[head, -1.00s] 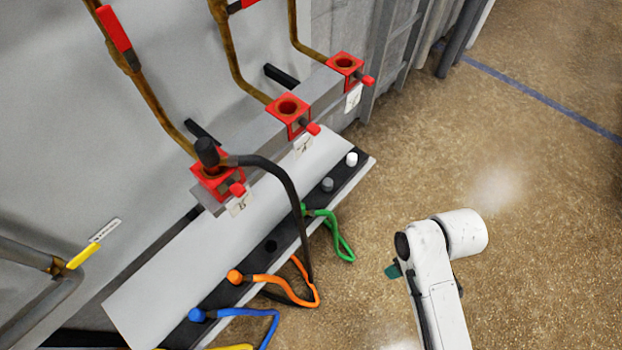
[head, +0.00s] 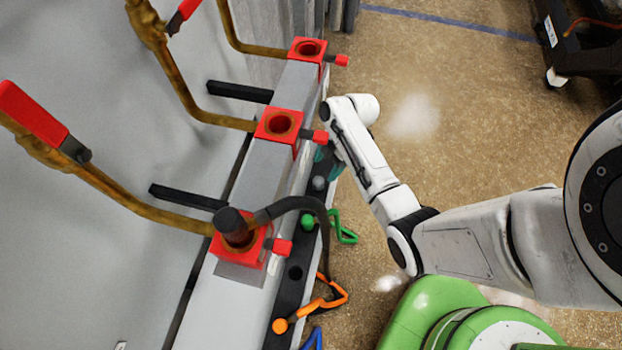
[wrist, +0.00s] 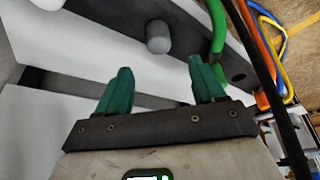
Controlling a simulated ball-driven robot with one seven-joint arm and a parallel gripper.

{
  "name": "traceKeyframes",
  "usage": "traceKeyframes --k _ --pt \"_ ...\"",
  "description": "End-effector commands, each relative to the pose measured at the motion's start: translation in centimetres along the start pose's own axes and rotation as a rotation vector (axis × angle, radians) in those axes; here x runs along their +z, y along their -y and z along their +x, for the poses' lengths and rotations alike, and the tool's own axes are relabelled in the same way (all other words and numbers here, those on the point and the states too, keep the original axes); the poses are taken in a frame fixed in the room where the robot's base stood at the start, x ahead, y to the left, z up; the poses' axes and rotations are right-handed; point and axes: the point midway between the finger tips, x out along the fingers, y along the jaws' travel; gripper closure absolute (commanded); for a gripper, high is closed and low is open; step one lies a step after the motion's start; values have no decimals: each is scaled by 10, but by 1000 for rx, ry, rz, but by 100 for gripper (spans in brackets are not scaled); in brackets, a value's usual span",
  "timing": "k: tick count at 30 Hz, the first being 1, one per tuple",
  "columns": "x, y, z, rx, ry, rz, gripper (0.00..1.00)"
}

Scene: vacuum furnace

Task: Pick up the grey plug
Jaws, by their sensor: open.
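The grey plug (head: 319,183) sits in the dark strip along the panel's edge, beside the green plug (head: 307,222). In the wrist view the grey plug (wrist: 158,36) stands out from the strip, beyond the gap between my fingertips. My gripper (wrist: 159,76) is open and empty, with a teal finger to each side of that gap. In the head view my gripper (head: 325,162) is partly hidden by my arm and is just above the grey plug in the picture. The fingers appear apart from the plug.
A green hose (wrist: 216,28) hangs close to the right finger in the wrist view. An orange plug (head: 280,325) and an empty hole (head: 295,272) are lower on the strip. Open floor (head: 450,100) lies right.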

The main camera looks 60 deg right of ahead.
Motion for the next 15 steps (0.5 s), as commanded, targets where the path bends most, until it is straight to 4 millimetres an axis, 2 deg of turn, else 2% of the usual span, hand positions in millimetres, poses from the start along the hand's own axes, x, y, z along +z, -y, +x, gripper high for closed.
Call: traceKeyframes --k 3,11,15 --pt "0 0 20 -1 1 0 31" --pt "2 0 39 0 2 1 31" --pt "6 0 59 -2 2 2 31"
